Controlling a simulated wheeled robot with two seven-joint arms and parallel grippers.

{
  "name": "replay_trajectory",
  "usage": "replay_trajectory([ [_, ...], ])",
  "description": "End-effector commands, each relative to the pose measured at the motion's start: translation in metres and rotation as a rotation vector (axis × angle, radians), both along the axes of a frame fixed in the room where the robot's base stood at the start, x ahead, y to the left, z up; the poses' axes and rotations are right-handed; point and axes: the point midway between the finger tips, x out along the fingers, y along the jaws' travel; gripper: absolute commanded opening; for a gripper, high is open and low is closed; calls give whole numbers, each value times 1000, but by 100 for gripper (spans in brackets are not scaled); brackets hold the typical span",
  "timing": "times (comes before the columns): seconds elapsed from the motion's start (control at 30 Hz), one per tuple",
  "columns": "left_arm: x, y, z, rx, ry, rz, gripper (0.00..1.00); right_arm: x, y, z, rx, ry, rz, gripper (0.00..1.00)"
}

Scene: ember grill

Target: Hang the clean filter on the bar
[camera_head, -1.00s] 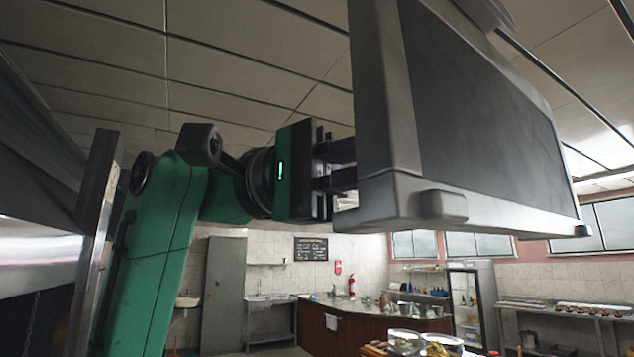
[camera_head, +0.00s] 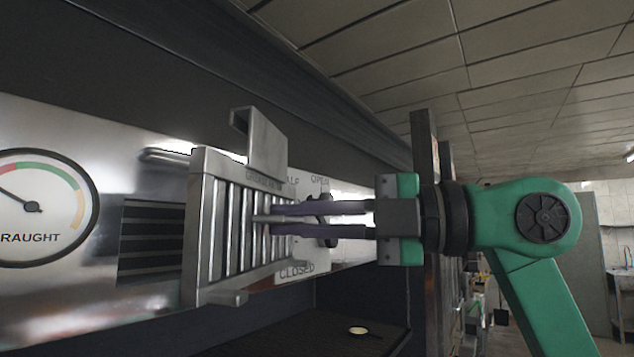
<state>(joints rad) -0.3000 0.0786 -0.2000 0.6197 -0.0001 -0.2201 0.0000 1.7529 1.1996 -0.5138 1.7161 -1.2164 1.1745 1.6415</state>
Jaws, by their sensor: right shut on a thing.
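The clean filter (camera_head: 205,230) is a silver frame with upright slats and a bent hook-like bracket (camera_head: 260,142) on top. It stands roughly upright in front of the steel hood face. My right gripper (camera_head: 282,219), coming in from the right, is shut on it at its slatted face. A round horizontal bar (camera_head: 165,156) shows on the hood face just left of the filter's top; its right part is hidden behind the filter. The bracket stands at or above the bar's height. I cannot tell whether they touch. My left gripper is out of view.
A draught gauge (camera_head: 38,207) is at the left. A dark louvred opening (camera_head: 150,240) is left of the filter. A damper knob (camera_head: 325,225) with printed settings is behind my right fingers. Below is a dark grill surface (camera_head: 330,330) with a small pan (camera_head: 360,331).

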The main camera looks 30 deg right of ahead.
Motion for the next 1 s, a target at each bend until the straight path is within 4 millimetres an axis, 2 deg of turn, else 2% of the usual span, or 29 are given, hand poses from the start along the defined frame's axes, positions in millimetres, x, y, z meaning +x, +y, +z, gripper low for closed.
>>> replay_trajectory([
  [0.17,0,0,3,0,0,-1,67,10,4,2,3,-3,2,0],
  [0.97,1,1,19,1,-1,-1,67,82,34,3,3,-2,5,0],
  [1.0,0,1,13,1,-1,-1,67,83,34,-4,2,-2,4,0],
])
